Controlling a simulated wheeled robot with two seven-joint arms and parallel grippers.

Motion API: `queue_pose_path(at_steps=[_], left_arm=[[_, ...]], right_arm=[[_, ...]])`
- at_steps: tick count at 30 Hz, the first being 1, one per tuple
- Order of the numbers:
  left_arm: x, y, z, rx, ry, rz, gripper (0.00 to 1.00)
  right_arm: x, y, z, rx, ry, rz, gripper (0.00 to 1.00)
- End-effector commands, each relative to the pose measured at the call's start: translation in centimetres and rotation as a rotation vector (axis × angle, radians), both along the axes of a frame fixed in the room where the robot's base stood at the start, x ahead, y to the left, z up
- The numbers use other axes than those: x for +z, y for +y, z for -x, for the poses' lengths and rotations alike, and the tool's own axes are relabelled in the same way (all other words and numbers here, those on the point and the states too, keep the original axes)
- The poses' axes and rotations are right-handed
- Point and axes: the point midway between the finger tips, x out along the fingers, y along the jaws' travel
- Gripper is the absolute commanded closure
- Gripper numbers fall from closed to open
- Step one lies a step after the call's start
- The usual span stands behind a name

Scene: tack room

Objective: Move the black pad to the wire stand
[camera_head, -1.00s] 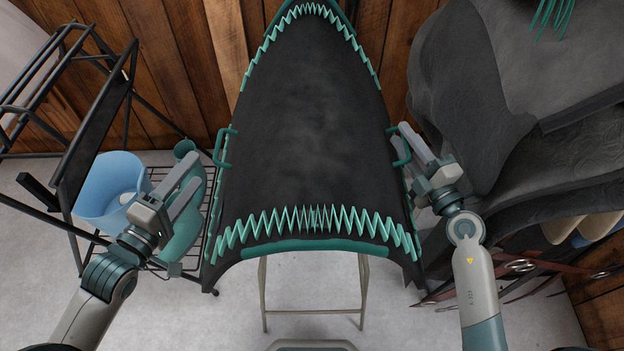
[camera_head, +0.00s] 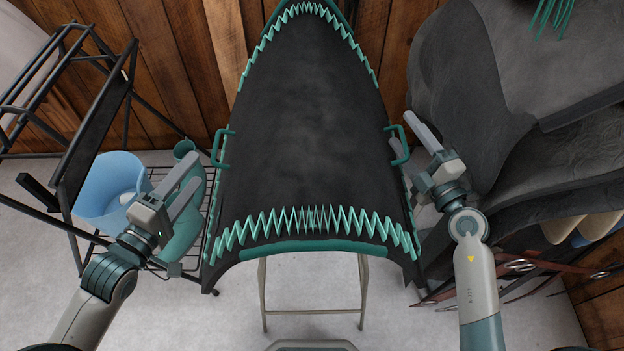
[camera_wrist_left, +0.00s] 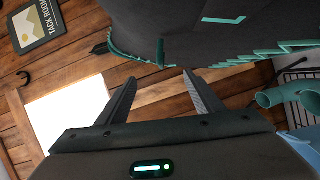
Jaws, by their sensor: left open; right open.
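The black pad (camera_head: 310,120) is large, arched and dark, with teal zigzag trim and a teal handle on each side. It lies over a stand with thin pale legs (camera_head: 363,290) in the middle of the head view. The black wire stand (camera_head: 92,125) is at the left. My left gripper (camera_head: 190,182) is open and empty, left of the pad and short of its left handle (camera_head: 222,147). In the left wrist view, the pad's underside (camera_wrist_left: 220,35) is beyond the open fingers. My right gripper (camera_head: 408,135) is open, its fingers beside the right handle (camera_head: 398,146); exact contact is unclear.
A dark saddle (camera_head: 500,110) fills the right side. Reddish straps with metal rings (camera_head: 520,266) hang below it. A wooden wall is behind.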

Motion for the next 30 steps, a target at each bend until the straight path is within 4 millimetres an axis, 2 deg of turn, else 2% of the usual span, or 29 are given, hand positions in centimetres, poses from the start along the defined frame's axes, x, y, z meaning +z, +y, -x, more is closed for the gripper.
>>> queue_pose_path(at_steps=[15,21,30], left_arm=[[0.0,0.0,0.0,0.000,0.000,0.000,0.40],[0.0,0.0,0.0,0.000,0.000,0.000,0.40],[0.0,0.0,0.0,0.000,0.000,0.000,0.40]], right_arm=[[7.7,0.0,0.0,-0.001,-0.004,-0.004,0.41],[8.9,-0.1,0.0,-0.004,-0.003,-0.003,0.41],[8.9,-0.2,0.0,-0.004,-0.002,-0.002,0.41]])
